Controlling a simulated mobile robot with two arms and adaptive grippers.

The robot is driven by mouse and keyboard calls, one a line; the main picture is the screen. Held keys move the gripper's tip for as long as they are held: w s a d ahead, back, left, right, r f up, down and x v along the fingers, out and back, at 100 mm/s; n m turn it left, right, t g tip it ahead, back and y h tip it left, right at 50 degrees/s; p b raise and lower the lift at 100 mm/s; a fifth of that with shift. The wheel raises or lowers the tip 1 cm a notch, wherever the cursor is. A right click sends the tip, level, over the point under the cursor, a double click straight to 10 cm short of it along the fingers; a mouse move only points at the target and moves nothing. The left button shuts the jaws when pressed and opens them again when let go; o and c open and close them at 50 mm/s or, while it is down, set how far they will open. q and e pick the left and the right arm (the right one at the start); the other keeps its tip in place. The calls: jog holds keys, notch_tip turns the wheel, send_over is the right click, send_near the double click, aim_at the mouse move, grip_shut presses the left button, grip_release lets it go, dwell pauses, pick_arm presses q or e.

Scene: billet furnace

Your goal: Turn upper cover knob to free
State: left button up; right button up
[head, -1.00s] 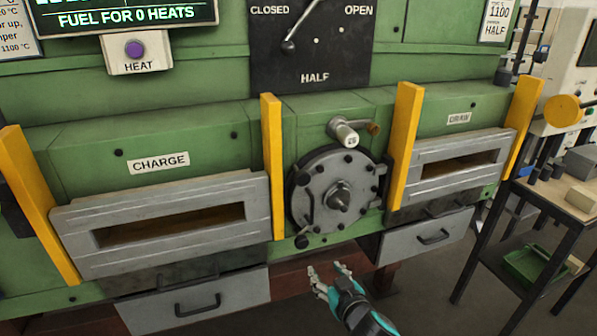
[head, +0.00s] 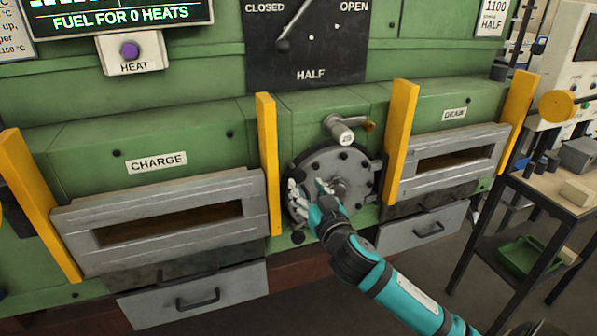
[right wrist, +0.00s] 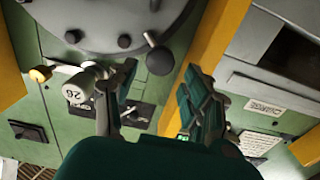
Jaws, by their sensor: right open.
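The round grey bolted cover (head: 335,165) is in the middle of the green furnace front in the head view. In the right wrist view its rim (right wrist: 105,20) is at the top, with a dark ball-ended knob (right wrist: 160,60) at its edge. My right gripper (head: 308,188) is in front of the cover's left part and hides some of it. Its two fingers (right wrist: 160,95) are spread apart and empty, and the knob shows just beyond the gap between them. In the head view the upper knob is hard to make out behind the hand. My left gripper is out of view.
A crank handle (head: 342,133) sticks out above the cover and also shows in the right wrist view (right wrist: 75,90). Yellow posts stand left (head: 269,165) and right (head: 401,145) of the cover. A lower dark knob (head: 297,238) is below it.

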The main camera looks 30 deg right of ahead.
aim_at(300, 178)
jog(key=p+x, duration=0.1)
jog(key=x, duration=0.5)
jog(key=shift+w, duration=0.1)
jog(key=shift+c, duration=0.2)
jog(key=c, duration=0.9)
